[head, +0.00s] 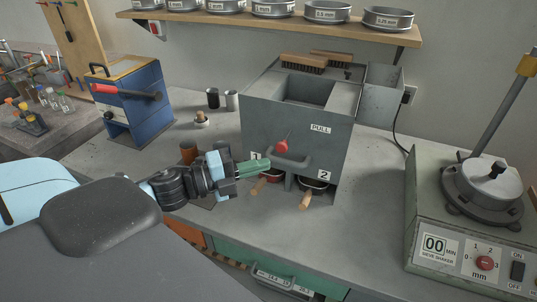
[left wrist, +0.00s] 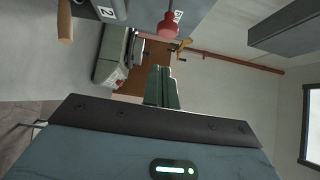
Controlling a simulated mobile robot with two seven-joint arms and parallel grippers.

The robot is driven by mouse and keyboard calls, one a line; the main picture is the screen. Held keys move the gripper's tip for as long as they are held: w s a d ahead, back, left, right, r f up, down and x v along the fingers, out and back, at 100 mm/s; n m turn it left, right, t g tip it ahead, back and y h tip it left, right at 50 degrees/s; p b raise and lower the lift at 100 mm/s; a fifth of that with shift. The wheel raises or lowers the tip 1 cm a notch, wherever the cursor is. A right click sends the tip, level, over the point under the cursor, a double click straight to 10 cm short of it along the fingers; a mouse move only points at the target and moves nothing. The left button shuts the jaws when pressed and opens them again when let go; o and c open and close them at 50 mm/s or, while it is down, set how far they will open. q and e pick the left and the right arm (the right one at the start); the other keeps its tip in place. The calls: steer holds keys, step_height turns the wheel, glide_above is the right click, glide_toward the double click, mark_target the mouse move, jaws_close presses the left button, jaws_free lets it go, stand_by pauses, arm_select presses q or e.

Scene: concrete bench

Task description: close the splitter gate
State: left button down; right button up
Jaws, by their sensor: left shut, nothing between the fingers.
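The splitter (head: 255,115) is a grey metal box with an open hopper on top, standing on the bench in the head view. A lever with a red knob (head: 282,147) is on its front, below and left of the PULL label; the red knob also shows in the left wrist view (left wrist: 167,28). I cannot tell how far the gate stands open. My left gripper (head: 268,164) is shut and empty, its green fingertips pointing at the front near the handle, left of and below the knob; contact is unclear. My right gripper is out of view.
Two pans with wooden handles (head: 305,200) sit in the slots below, marked 1 and 2. A sieve shaker (head: 440,225) stands at the right, a blue device (head: 135,100) at the left. Small cups stand between. Bench is clear between splitter and shaker.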

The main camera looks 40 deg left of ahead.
mark_target(277, 148)
arm_select(q)
steer(key=w, duration=0.4)
steer(key=shift+w+a, duration=0.2)
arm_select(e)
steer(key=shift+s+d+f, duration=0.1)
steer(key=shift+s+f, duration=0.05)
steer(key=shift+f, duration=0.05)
arm_select(q)
steer(key=shift+w, duration=0.1)
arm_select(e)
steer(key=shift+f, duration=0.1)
